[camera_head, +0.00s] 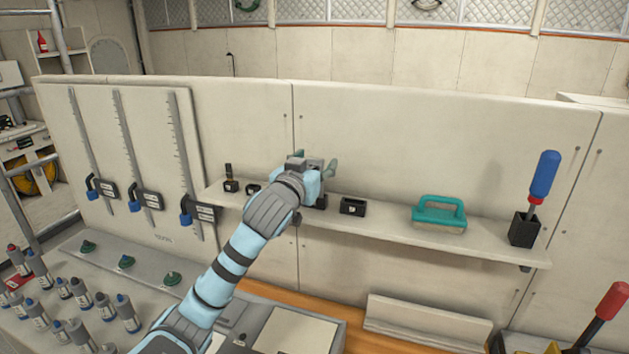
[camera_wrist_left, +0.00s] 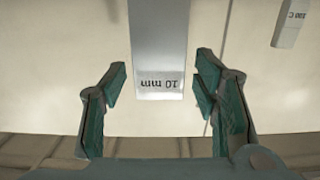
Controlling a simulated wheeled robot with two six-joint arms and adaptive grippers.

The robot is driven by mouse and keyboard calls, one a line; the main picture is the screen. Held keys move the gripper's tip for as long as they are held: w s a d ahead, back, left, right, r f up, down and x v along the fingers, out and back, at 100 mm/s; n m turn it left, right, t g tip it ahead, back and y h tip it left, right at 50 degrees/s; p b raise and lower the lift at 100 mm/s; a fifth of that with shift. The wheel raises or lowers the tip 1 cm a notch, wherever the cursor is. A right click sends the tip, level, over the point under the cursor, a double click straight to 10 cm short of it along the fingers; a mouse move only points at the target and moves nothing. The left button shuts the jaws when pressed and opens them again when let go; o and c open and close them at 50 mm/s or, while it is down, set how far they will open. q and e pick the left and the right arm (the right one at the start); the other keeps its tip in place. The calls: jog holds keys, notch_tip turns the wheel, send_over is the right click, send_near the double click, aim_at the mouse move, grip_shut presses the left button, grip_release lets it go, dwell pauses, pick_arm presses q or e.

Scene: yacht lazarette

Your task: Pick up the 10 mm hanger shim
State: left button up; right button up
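The 10 mm hanger shim (camera_wrist_left: 158,45) is a flat grey metal strip with "10 mm" printed on its end, upside down in the left wrist view. That end lies between the two green-padded fingers of my left gripper (camera_wrist_left: 163,80), with a visible gap on each side. The gripper is open and holds nothing. In the head view my left gripper (camera_head: 314,164) is over the middle of the wall shelf, and its wrist and hand hide the shim there. My right gripper is not in view.
The shelf (camera_head: 400,234) also carries small black holders (camera_head: 352,206), a teal-handled block (camera_head: 439,213) and a blue-handled tool (camera_head: 545,175) in a black cup. Another labelled piece (camera_wrist_left: 291,22) shows in the wrist view. Several bottles (camera_head: 82,292) stand at lower left.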

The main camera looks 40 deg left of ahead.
pick_arm(q)
jog(key=c, duration=1.2)
